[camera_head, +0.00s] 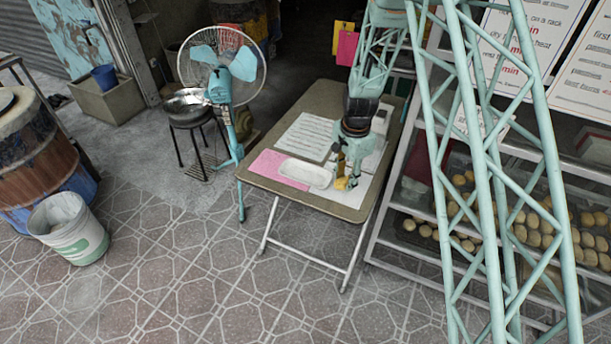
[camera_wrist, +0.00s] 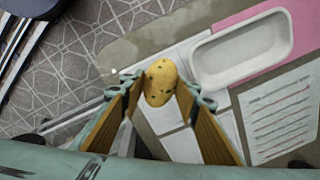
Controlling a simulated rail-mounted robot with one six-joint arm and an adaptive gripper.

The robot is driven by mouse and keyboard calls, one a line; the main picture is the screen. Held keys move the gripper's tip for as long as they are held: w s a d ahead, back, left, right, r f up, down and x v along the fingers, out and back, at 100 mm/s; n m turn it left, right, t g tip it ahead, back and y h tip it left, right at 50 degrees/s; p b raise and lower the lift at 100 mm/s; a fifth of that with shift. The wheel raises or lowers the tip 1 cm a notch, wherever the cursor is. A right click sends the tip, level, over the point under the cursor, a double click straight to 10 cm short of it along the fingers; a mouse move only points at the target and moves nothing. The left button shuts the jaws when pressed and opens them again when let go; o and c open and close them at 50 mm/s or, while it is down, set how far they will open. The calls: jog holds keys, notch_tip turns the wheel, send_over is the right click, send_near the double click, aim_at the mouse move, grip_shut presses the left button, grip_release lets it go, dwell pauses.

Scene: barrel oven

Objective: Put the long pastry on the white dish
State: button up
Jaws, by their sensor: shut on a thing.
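The long pastry (camera_wrist: 160,80) is yellow-brown with dark specks and sits between the fingertips of my gripper (camera_wrist: 161,90) in the wrist view. My gripper is shut on it. The white dish (camera_wrist: 240,50) is a rounded, empty oblong tray, up and to the right of the pastry in the wrist view. In the head view the white dish (camera_head: 305,174) lies on the table, partly over a pink sheet. My gripper (camera_head: 347,183) is just right of the dish there, with the pastry small between the fingers. I cannot tell how high the pastry is above the table.
The folding table (camera_head: 318,104) also bears a printed sheet (camera_head: 306,136) and the pink sheet (camera_head: 262,166). A glass case (camera_head: 400,245) with several pastries stands at the right. A fan (camera_head: 222,75) stands left of the table, and a bucket (camera_head: 68,228) farther left.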

jog(key=shift+w+a+f+m, duration=0.15)
jog(key=shift+a+m, duration=0.35)
jog(key=shift+a, duration=0.25)
send_over(305, 175)
jog(key=shift+d+f, duration=0.1)
jog(key=shift+f, duration=0.65)
jog(key=shift+f, duration=1.75)
jog(key=shift+f+b, duration=0.15)
jog(key=shift+b, duration=0.2)
